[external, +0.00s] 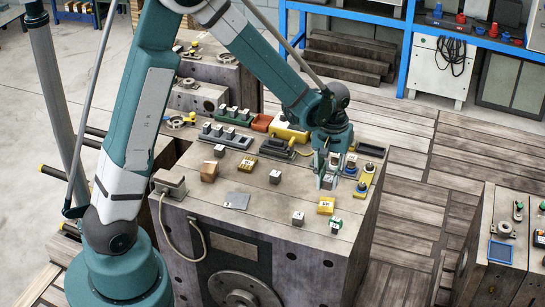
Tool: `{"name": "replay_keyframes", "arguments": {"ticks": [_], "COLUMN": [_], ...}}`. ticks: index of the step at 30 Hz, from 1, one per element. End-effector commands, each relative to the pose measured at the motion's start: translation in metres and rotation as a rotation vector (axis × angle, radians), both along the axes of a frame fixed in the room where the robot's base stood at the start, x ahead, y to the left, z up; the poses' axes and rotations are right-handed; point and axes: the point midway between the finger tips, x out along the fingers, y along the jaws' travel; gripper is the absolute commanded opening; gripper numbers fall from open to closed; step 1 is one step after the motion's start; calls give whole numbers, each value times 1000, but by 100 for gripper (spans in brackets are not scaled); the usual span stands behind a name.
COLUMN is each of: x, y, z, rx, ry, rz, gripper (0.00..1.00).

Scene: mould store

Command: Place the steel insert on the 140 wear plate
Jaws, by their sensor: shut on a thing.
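My gripper (328,182) is at the right side of the big steel block's top, pointing down and shut on a small grey piece that looks like a steel insert; the fingers hide most of it. I cannot tell whether it touches the surface below. A flat grey plate (237,201) lies at the front left of the top, bare, well left of my gripper; it may be the wear plate, but no number on it is readable. Other small steel cubes stand apart on the top: one near the middle (275,177), one further back (219,151) and one at the front (298,218).
Yellow labelled blocks (326,206) (246,163), a green-and-white piece (335,226) and a brown block (209,171) stand around the top. A grey box with a cable (170,183) sits at the left edge.

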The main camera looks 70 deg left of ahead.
Motion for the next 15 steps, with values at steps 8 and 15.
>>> {"name": "replay_keyframes", "arguments": {"ticks": [8, 15], "x": [1, 0], "y": [0, 0], "z": [-30, -32], "rx": [0, 0], "ry": [0, 0], "rz": [0, 0], "gripper": [2, 2]}}
